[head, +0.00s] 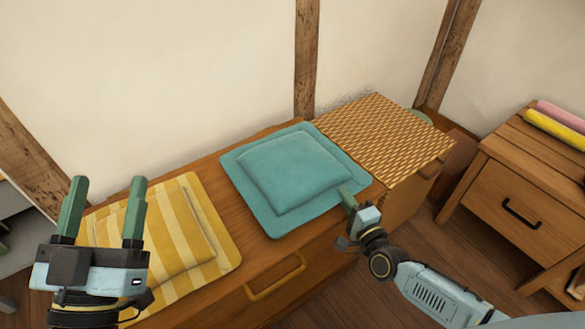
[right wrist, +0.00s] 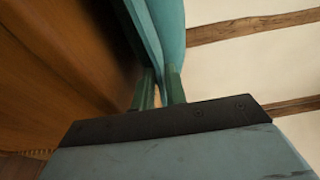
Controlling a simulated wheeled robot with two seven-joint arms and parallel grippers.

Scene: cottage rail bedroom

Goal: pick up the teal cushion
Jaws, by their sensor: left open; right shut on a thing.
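The teal cushion (head: 290,172) lies flat on top of a wooden chest (head: 208,172), with a raised middle and a flat border. My right gripper (head: 350,195) is at the cushion's front right corner. In the right wrist view, the right gripper (right wrist: 160,90) is shut on the edge of the teal cushion (right wrist: 168,35), with its green fingers on either side of it. My left gripper (head: 103,208) is open and empty, with its fingers upright in front of the yellow striped cushion.
The yellow striped cushion (head: 200,225) lies left of the teal one. A woven panel (head: 385,135) covers the chest's right end. A wooden drawer cabinet (head: 510,185) with pink and yellow rolls (head: 555,128) stands at right. A wall is behind the chest.

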